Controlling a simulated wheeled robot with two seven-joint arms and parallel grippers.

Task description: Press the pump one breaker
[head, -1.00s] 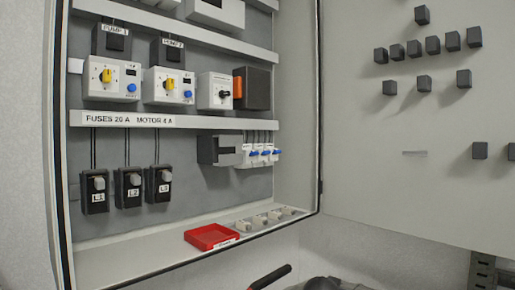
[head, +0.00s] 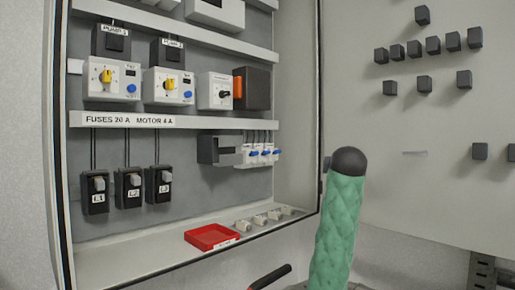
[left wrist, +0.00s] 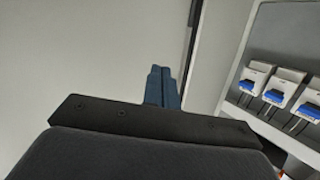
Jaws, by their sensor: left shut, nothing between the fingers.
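The pump one breaker appears to be the white unit (head: 97,93) with a yellow knob and a small blue button, under the black block labelled PUMP 1 (head: 111,43) on the upper left of the cabinet. A like unit (head: 154,98) stands right of it under PUMP 2. My left gripper (left wrist: 157,84) shows in the left wrist view with its blue fingers together and nothing between them. It points at a plain pale panel, apart from the breakers. I cannot make it out in the head view. My right gripper is in neither view.
White modules with blue levers (head: 256,156) sit lower right in the cabinet; similar ones (left wrist: 295,95) show at the right in the left wrist view. A red tray (head: 208,240) lies on the cabinet floor. A green quilted, black-tipped upright shape (head: 340,220) stands before the door.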

